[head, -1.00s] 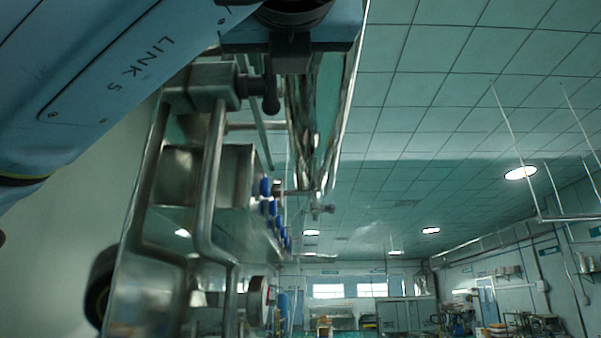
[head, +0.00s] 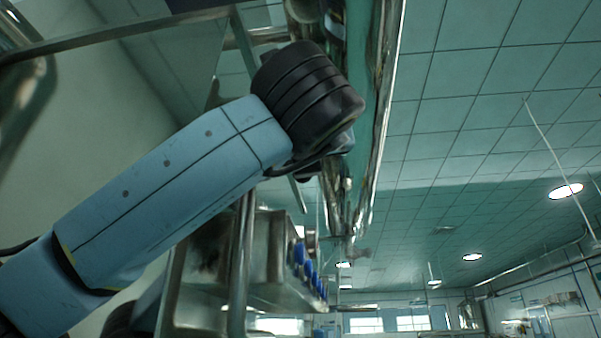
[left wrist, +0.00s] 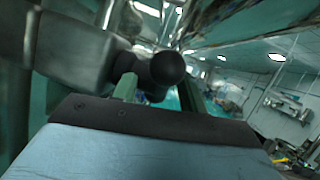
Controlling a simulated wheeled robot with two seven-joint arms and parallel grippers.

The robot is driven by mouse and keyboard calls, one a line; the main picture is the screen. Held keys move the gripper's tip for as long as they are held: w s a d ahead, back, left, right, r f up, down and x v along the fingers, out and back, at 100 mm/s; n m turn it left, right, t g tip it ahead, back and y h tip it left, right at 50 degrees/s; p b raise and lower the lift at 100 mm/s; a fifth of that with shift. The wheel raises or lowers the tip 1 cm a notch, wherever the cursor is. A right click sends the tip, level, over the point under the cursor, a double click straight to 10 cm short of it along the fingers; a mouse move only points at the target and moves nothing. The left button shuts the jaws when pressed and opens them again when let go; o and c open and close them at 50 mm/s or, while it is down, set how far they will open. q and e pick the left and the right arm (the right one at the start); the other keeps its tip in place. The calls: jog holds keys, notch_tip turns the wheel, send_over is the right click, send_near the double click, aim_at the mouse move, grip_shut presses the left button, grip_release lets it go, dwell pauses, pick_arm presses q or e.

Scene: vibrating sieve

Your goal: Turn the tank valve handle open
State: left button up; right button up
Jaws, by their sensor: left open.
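A dark round knob (left wrist: 165,70) on a thick grey bar (left wrist: 70,50) shows in the left wrist view; it looks like the valve handle. The two greenish fingers of my left gripper (left wrist: 158,88) are open, one on each side of the knob's lower part. I cannot tell whether they touch it. In the head view my left arm reaches up from the lower left, and its dark wrist end hides the fingers and the handle. A shiny metal tank wall (left wrist: 240,20) passes above the gripper. My right gripper is not in view.
A long shiny metal edge (head: 383,110) runs down just right of my wrist in the head view. A steel frame post (head: 240,260) and a metal box with blue knobs (head: 300,255) stand below my arm. The space to the right is open.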

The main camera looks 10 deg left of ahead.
pick_arm(q)
grip_shut()
dwell(0.3)
jog(key=g+p, duration=0.1)
jog(key=g, duration=0.1)
jog(key=shift+r+m+g+p, duration=0.25)
jog(key=shift+m+g+p, duration=0.05)
jog(key=shift+g+p, duration=0.1)
jog(key=g+p, duration=0.2)
jog(key=shift+h+p, duration=0.3)
jog(key=shift+h, duration=0.1)
jog(key=shift+m+g+p, duration=0.3)
jog(key=shift+g+p, duration=0.4)
jog(key=shift+g, duration=0.2)
jog(key=shift+f, duration=0.1)
